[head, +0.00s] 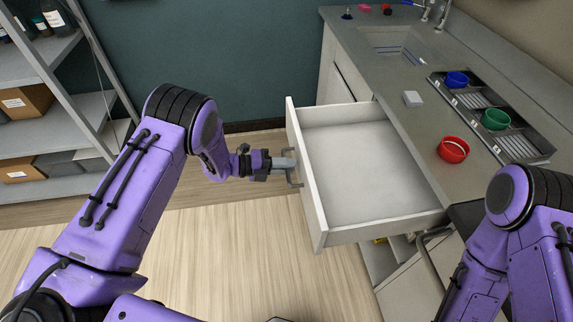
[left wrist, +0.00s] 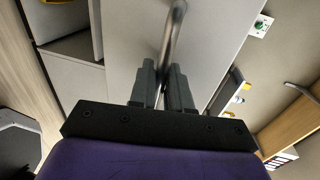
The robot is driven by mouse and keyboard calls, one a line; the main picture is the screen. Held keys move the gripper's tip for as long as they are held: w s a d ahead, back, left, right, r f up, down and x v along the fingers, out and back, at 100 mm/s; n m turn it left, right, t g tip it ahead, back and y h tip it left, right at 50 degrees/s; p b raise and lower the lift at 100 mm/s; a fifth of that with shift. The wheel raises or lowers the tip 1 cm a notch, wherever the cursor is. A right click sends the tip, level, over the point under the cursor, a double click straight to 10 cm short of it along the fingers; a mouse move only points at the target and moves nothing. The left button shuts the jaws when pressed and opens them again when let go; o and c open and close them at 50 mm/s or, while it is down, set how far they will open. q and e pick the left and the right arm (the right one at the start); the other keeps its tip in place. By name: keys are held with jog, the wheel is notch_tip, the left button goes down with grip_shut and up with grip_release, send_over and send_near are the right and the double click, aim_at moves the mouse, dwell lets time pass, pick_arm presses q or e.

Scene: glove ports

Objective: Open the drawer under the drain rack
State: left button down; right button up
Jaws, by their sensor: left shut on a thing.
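The drawer (head: 365,165) under the counter is pulled well out, and its light interior looks empty. Its metal bar handle (head: 295,180) is on the front panel. My left gripper (head: 285,163) is shut on this handle. In the left wrist view the two fingers (left wrist: 163,82) are on either side of the bar handle (left wrist: 176,28), close to the pale drawer front. The drain rack (head: 520,145) is on the counter above, with a blue bowl (head: 457,79) and a green bowl (head: 495,119) in it. My right arm shows at the right, but its gripper is out of sight.
A red bowl (head: 453,149) and a small white block (head: 413,98) stand on the counter (head: 400,75) near the drawer. A sink (head: 397,45) lies farther back. A shelf unit (head: 50,110) with boxes stands at the left. Bare wooden floor lies in front of the drawer.

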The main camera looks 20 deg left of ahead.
pick_arm(q)
jog(key=shift+a, duration=0.1)
jog(key=c, duration=1.3)
grip_release()
jog(key=b+v, duration=0.2)
jog(key=v, duration=0.8)
jog(key=shift+s+a, duration=0.1)
jog(key=shift+a, duration=0.15)
